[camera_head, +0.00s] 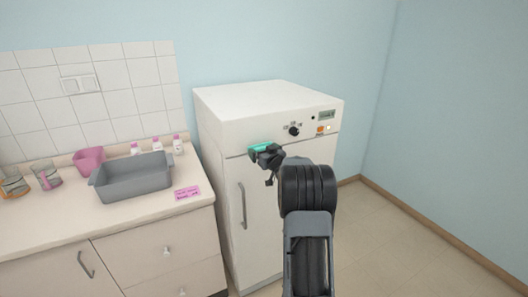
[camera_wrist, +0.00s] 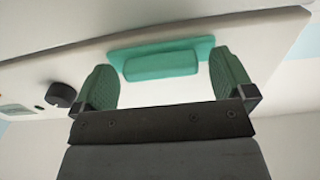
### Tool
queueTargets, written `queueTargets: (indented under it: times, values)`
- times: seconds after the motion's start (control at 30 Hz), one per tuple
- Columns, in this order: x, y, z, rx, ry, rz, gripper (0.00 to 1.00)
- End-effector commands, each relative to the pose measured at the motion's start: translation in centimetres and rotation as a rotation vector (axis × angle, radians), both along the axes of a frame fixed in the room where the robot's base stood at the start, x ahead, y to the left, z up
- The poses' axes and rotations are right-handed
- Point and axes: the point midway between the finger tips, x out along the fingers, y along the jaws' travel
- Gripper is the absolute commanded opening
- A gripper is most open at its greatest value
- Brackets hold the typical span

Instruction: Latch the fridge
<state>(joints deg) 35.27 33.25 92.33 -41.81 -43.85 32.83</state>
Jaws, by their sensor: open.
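The white fridge (camera_head: 222,158) stands right of the counter, its door shut as far as I can see, with a long grey handle (camera_head: 242,205) on the door. A teal latch (camera_head: 259,147) sits on the front near the upper left, and my gripper (camera_head: 266,153) is right at it, partly covering it. In the wrist view the teal latch (camera_wrist: 162,62) shows as a raised block on a flat plate. My open gripper (camera_wrist: 167,88) has one green fingertip on each side of the block. I cannot tell whether the fingertips touch it.
A dark knob (camera_head: 294,131), an orange button and a small display (camera_head: 326,115) are on the fridge's upper panel, right of my gripper. The counter (camera_head: 130,217) at the left holds a grey tub (camera_head: 130,186), beakers and several bottles. The floor (camera_head: 385,240) at the right is clear.

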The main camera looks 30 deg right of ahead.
Motion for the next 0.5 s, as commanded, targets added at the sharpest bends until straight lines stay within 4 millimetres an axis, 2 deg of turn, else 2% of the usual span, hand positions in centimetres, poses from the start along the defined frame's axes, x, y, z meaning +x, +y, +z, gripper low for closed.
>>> queueTargets:
  times: [0.07,0.5]
  values:
    - [-0.01,-0.01,-0.01,0.000,0.000,0.000,1.00]
    - [-0.04,-0.02,-0.02,0.000,0.000,0.000,0.59]
